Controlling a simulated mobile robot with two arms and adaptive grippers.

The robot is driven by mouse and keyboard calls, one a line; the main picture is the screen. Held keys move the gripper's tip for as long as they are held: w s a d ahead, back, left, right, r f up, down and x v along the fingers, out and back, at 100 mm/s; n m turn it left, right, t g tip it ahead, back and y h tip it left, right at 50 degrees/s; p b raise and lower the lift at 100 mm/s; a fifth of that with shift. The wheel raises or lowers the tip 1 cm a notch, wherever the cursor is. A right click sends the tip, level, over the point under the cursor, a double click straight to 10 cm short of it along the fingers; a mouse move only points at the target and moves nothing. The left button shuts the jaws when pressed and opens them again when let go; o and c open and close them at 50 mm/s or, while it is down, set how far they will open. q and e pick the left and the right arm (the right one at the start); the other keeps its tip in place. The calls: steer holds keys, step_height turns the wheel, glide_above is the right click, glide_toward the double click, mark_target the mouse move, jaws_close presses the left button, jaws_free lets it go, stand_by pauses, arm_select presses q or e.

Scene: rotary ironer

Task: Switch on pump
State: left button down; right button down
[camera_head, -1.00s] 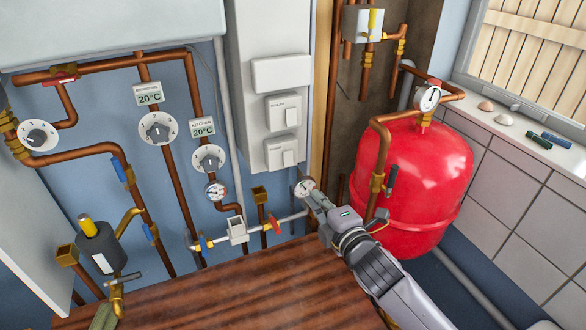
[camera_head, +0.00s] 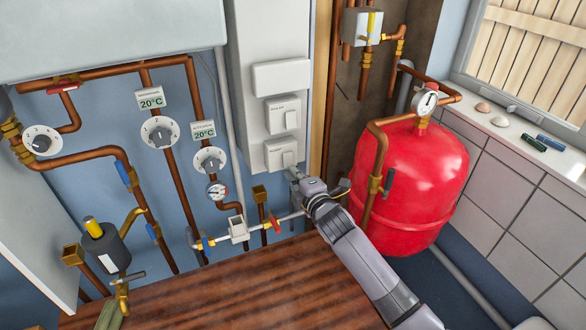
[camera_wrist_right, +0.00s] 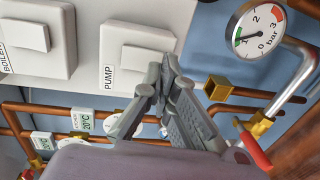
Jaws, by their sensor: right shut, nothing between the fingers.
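The pump switch (camera_head: 274,152) is the lower of two white switch boxes on the white wall panel. In the right wrist view it reads PUMP beside its pale rocker (camera_wrist_right: 138,60). My right gripper (camera_head: 292,173) is shut and empty, with its tips at the lower right of the pump switch. In the right wrist view the gripper's tips (camera_wrist_right: 169,62) are close to the right end of the rocker; I cannot tell whether they touch it. Which way the rocker is tilted is not clear. My left gripper is out of view.
The boiler switch (camera_head: 283,114) sits just above the pump switch. A pressure gauge (camera_wrist_right: 257,30) and a red-handled valve (camera_wrist_right: 254,150) are right of my gripper. A red tank (camera_head: 415,180) stands right of my arm, and a wooden top (camera_head: 230,285) lies below.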

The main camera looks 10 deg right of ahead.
steer(key=shift+w+a, duration=0.1)
steer(key=shift+w, duration=0.4)
steer(key=shift+f, duration=0.1)
steer(key=b, duration=0.2)
steer(key=shift+w+f+t+b, duration=0.25)
steer(key=shift+w+t+b, duration=0.05)
steer(key=shift+t+b, duration=0.1)
steer(key=shift+r+p, duration=0.2)
steer(key=shift+p, duration=0.2)
